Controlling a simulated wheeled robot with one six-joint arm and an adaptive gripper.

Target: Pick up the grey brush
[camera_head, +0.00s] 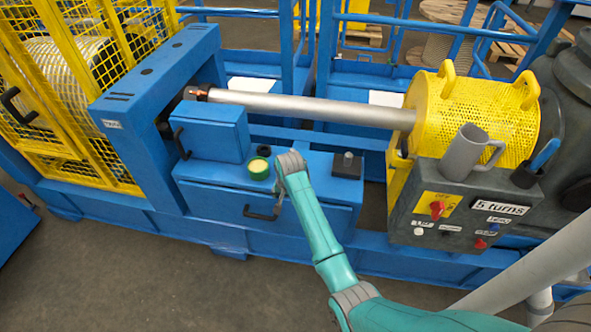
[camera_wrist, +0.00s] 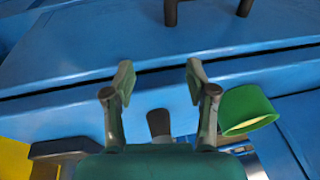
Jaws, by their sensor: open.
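A small dark block with a grey stub on top (camera_head: 347,165) stands on the blue cabinet, right of my gripper; it may be the grey brush, but I cannot be sure. My gripper (camera_head: 290,163) is over the cabinet top, between this block and a green can. In the wrist view my gripper (camera_wrist: 159,82) has its fingers apart with nothing gripped. A grey-brown rounded piece (camera_wrist: 159,124) shows below and between the fingers, partly hidden by the gripper body; I cannot tell whether it is the brush.
The green can (camera_head: 259,168) with a yellow top is left of my gripper, and right of the fingers in the wrist view (camera_wrist: 247,110). A blue box (camera_head: 210,133) stands further left. A grey shaft (camera_head: 310,106) crosses behind. A grey mug (camera_head: 470,152) sits on the control box.

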